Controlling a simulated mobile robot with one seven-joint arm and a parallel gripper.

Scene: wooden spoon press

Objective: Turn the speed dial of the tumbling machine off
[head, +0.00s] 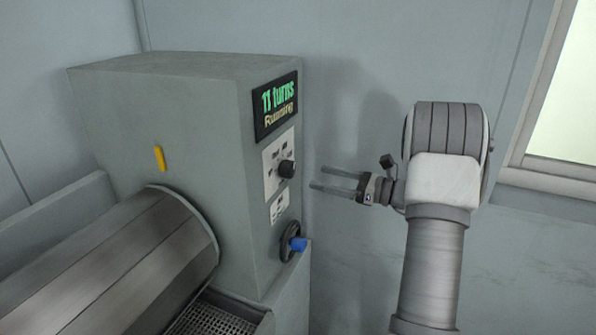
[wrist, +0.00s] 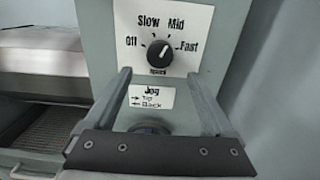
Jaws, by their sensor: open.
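The speed dial (head: 287,169) is a black knob on a white plate on the end face of the grey tumbling machine (head: 170,110). In the wrist view the dial (wrist: 159,54) sits among the marks Off, Slow, Mid and Fast. Its white pointer line seems to lean to the upper right, toward Mid. The display (head: 276,105) reads "11 turns" and "Running". My gripper (head: 319,178) is open and empty, to the right of the dial and apart from it. In the wrist view its two fingers (wrist: 158,72) reach toward the plate, one on each side below the dial.
A jog label (head: 279,207) is below the dial, and a black handwheel with a blue handle (head: 298,244) is lower still. A ribbed metal drum (head: 120,265) lies at the left, with a perforated grate (head: 205,320) below it. Free space lies between the machine and the wall.

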